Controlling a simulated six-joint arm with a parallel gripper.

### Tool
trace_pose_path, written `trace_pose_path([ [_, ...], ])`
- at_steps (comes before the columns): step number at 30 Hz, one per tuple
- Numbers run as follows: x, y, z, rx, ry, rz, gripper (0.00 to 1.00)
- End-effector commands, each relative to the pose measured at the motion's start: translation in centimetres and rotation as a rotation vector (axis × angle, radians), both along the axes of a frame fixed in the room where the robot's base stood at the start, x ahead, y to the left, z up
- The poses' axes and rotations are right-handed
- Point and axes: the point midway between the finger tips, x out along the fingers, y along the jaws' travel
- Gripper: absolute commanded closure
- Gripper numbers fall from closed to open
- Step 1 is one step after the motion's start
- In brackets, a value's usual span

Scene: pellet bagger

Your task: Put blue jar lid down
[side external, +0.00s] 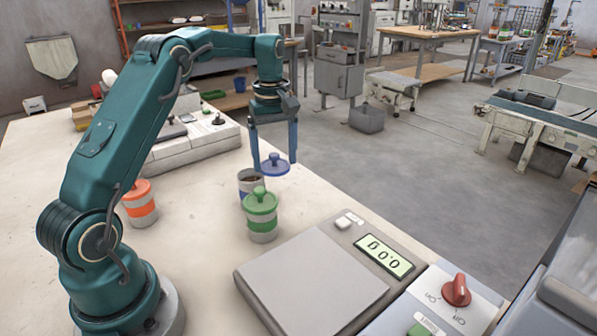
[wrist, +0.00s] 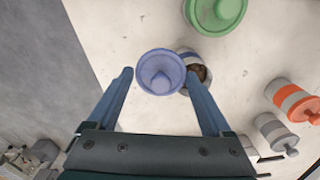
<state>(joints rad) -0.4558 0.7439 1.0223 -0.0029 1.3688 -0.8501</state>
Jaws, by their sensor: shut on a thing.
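The blue jar lid (side external: 276,161) is a round disc with a knob on top, held level between the fingertips of my gripper (side external: 275,168). In the wrist view the lid (wrist: 158,82) sits between the two fingers and partly overlaps an open jar (wrist: 196,57). That jar (side external: 247,187) has a blue band and dark contents, and stands on the pale worktop (side external: 200,275) just left of the lid in the side view. The lid is beside the jar's mouth, not on it. How high it is above the worktop is hard to tell.
A green-lidded jar (side external: 261,218) stands close in front of the open jar. An orange-lidded jar (side external: 140,205) stands further left. A grey-lidded jar (wrist: 274,131) shows in the wrist view. A scale (side external: 315,285) and a red-knob switch panel (side external: 456,291) are at the front right.

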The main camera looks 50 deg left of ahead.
Motion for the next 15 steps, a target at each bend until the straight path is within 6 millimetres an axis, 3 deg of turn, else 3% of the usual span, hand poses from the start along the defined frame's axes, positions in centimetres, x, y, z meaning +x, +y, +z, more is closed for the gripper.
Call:
trace_pose_path([
  [8,3.9,-4.9,-3.9,0.0,0.002,-0.005,0.76],
  [15,5.3,-6.5,-5.0,0.0,0.0,0.001,0.76],
])
